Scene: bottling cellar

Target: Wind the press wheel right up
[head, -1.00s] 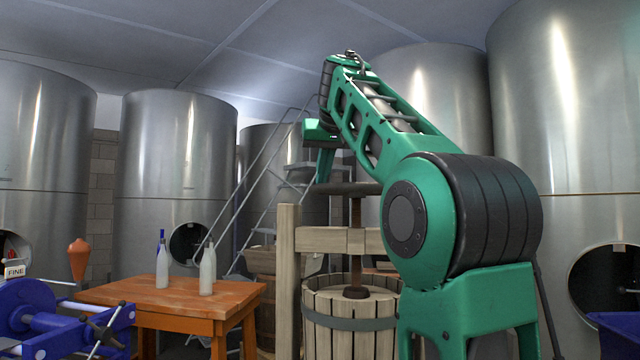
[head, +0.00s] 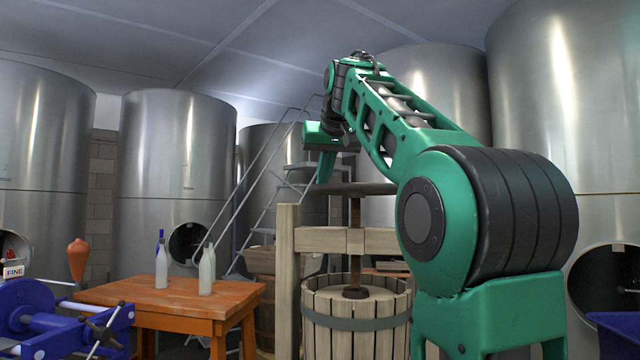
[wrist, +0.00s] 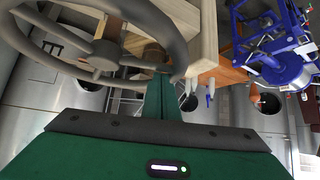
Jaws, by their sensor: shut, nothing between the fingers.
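The press stands in the middle of the head view, with a slatted wooden basket (head: 357,309) under a wooden crossbeam (head: 330,240). Its press wheel (head: 350,188) is a dark flat ring on top of a brown screw (head: 355,220). In the wrist view the wheel (wrist: 105,72) shows its rim, spokes and hub at upper left. My gripper (head: 325,168) points down at the left part of the wheel's rim; in the wrist view its fingers (wrist: 163,98) are together, close by the rim. I cannot tell whether they touch it. They hold nothing.
A blue machine (head: 60,325) is at the lower left. A metal stair (head: 290,170) rises behind the press. Large steel tanks (head: 175,150) line the back.

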